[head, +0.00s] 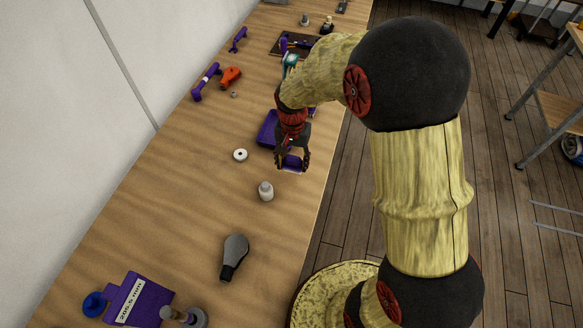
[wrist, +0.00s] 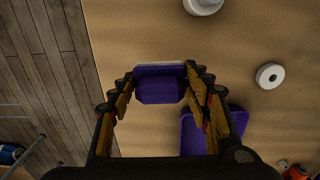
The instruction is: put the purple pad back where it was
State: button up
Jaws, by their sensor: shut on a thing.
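My gripper (head: 292,163) is shut on the purple pad (head: 291,161), a small block with a pale edge, and holds it near the table's right edge. In the wrist view the pad (wrist: 160,88) sits between the fingertips (wrist: 159,90). Whether the pad touches the table cannot be told. A larger purple tray-like piece (head: 266,130) lies on the table just behind my gripper, partly hidden by it. In the wrist view this piece (wrist: 230,120) is partly behind the right finger.
A dark paddle-shaped tool (head: 234,257) and a purple labelled sign (head: 137,302) lie nearer. A purple dumbbell-shaped piece (head: 206,82) and an orange tool (head: 230,77) lie farther back.

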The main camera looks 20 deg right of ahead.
aim_at(292, 167)
jog(key=shift+w+f, duration=0.55)
jog(key=shift+f, duration=0.15)
jog(key=shift+w+f+b, duration=0.1)
jog(key=shift+f+b, duration=0.45)
jog(key=shift+f, duration=0.95)
jog(key=shift+f, duration=0.15)
jog(key=o, duration=1)
jog(key=shift+o, duration=0.5)
notch_tip(292, 167, up, 13)
jog(key=shift+f+p, duration=0.15)
jog(key=shift+p, duration=1.1)
jog(key=s+r+n+t, duration=0.25)
jog(key=s+r, duration=0.55)
jog(key=r, duration=0.4)
jog(key=s+r+n+t, duration=0.1)
jog(key=s+r+n, duration=0.1)
jog(key=s, duration=0.5)
jog(key=s+r+n+t, duration=0.2)
jog(key=s+r, duration=0.1)
jog(key=s, duration=0.4)
jog(key=shift+r+n, duration=0.35)
jog(key=shift+r, duration=0.05)
